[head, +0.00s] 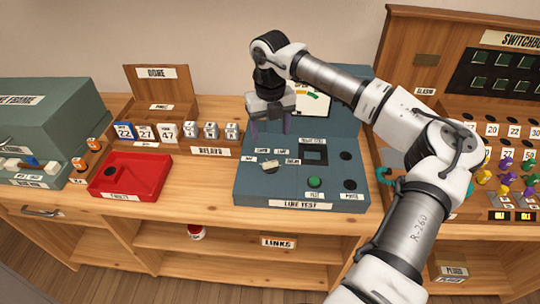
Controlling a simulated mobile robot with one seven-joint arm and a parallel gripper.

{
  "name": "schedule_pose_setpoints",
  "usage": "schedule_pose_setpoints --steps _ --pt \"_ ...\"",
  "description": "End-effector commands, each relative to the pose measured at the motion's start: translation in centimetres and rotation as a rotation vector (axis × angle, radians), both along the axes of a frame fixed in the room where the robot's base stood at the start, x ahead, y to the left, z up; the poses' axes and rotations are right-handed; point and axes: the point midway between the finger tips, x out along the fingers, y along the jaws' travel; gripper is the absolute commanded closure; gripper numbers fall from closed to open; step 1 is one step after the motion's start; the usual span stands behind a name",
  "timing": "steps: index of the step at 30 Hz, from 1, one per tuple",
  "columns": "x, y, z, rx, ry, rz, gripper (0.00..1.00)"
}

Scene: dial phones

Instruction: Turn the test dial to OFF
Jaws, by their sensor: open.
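The line test box (300,199) is blue-grey and stands on the wooden counter in the middle of the head view. The test dial (268,166) is a small pale knob at the left of its panel, with several small labels around it. The labels are too small to read surely, so I cannot tell which one the dial points at. My gripper (270,126) points down above the back left part of the panel, behind and above the dial. It is open, with nothing seen between its fingers, and apart from the dial.
On the panel are a green button (315,182), a dark square socket and round black holes. A red tray (130,177) and a relay rack (175,130) stand to the left. A switchboard (490,100) with coloured plugs stands to the right. My arm covers part of the right side.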

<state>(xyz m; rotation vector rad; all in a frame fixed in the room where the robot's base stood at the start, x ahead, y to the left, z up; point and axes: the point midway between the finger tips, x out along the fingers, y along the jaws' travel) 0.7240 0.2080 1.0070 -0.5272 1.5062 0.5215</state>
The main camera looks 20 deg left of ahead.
Motion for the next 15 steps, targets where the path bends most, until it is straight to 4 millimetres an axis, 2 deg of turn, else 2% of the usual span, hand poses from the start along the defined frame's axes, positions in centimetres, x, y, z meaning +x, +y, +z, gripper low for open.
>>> schedule_pose_setpoints --steps 9,15 --pt "-0.1 0.1 -6.6 0.003 0.005 0.002 0.36" --pt "-0.1 0.1 -9.5 0.003 0.003 0.002 0.36"
